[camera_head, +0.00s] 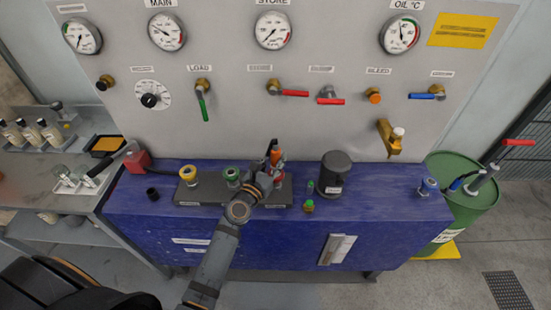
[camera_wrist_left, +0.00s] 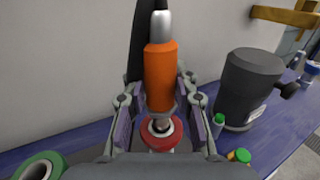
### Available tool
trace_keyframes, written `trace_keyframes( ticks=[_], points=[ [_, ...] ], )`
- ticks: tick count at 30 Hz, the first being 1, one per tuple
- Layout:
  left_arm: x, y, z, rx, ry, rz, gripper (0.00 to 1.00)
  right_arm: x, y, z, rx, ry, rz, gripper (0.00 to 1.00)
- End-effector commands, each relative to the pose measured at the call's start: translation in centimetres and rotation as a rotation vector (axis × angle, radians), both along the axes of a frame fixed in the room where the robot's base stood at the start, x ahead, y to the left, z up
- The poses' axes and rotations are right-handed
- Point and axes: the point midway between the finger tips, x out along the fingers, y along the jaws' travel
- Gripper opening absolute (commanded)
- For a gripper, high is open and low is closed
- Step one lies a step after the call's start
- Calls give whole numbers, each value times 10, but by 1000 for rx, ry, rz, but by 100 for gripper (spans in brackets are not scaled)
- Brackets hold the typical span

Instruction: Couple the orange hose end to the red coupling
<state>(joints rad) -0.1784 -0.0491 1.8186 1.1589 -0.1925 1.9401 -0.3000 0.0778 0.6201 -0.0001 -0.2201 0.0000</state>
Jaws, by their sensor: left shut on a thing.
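My left gripper (camera_head: 270,174) reaches over the blue bench to the dark coupling block. It is shut on the orange hose end (camera_wrist_left: 160,78), which stands roughly upright between the fingers; it also shows in the head view (camera_head: 276,156). A black hose (camera_wrist_left: 143,40) runs up behind it. The red coupling (camera_wrist_left: 160,136) is a red ring directly below the hose end. The metal tip is at the ring's centre; I cannot tell whether it is seated. In the head view my gripper largely hides the red coupling. My right gripper is not in view.
The yellow coupling (camera_head: 187,174) and green coupling (camera_head: 232,176) stand left of my gripper on the same block. A dark canister (camera_head: 334,172) stands close on the right, with small green fittings (camera_head: 309,206) beside it. The gauge panel (camera_head: 230,110) rises behind.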

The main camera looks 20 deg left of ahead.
Motion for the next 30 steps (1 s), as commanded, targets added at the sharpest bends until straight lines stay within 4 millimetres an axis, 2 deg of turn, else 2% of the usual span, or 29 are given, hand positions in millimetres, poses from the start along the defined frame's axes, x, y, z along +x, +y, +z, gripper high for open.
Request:
trace_keyframes(
  ticks=[30],
  points=[
    [0, 0, -26, -1, -2, 0, 0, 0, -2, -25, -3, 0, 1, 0]
  ],
)
